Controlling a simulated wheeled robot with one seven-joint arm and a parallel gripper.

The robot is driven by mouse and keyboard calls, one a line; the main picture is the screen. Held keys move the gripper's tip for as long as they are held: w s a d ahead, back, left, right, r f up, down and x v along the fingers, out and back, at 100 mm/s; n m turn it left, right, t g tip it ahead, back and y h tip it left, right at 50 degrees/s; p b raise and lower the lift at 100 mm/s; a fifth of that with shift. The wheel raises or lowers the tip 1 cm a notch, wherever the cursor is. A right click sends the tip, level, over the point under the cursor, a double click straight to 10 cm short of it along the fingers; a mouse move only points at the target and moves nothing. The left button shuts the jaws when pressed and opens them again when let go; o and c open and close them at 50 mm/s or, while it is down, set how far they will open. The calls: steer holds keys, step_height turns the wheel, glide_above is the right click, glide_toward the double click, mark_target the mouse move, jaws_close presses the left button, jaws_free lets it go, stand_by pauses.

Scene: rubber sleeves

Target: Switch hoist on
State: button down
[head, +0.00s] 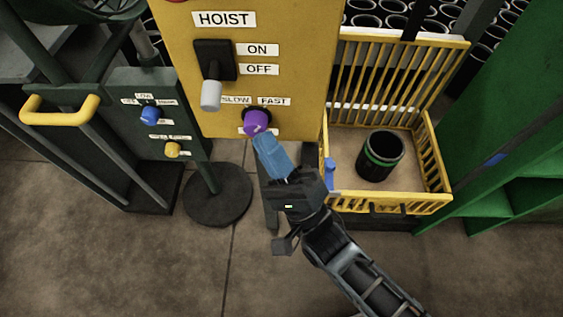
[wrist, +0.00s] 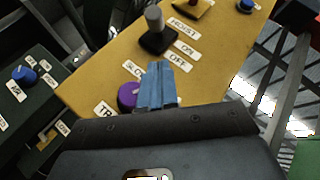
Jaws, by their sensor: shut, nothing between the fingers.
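The yellow hoist panel (head: 180,40) carries a black switch base (head: 214,58) with a pale grey lever (head: 211,95) angled downward, beside the ON label (head: 258,49) and OFF label (head: 259,69). Below is a purple knob (head: 256,122) with SLOW and FAST labels. My gripper (head: 262,140), with blue fingers, is shut and empty, its tips just below the purple knob in the head view. The wrist view shows the fingertips (wrist: 155,68) beside the purple knob (wrist: 127,95), with the lever (wrist: 154,18) beyond them. I cannot tell whether they touch the panel.
A yellow cage (head: 430,203) at the right holds a black sleeve (head: 381,155) with a green band. A dark panel (head: 130,82) at the left has a blue knob (head: 149,115) and a yellow knob (head: 172,149). Green shelving (head: 500,130) stands at the far right.

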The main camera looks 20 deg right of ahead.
mark_target(220, 99)
steer(key=x, duration=0.3)
steer(key=shift+w+r+p, duration=0.2)
steer(key=shift+r+p, duration=0.1)
steer(key=shift+r, duration=0.05)
steer(key=shift+s+a+r+p, duration=0.1)
steer(key=shift+a+r+p, duration=0.1)
steer(key=shift+a+r, duration=0.45)
steer(key=shift+a+r+p, duration=0.15)
steer(key=shift+a+r, duration=0.25)
steer(key=shift+a, duration=0.45)
steer(key=shift+s+r+m+h+p, duration=0.2)
steer(key=shift+m+h+p, duration=0.3)
steer(key=shift+m+p, duration=0.1)
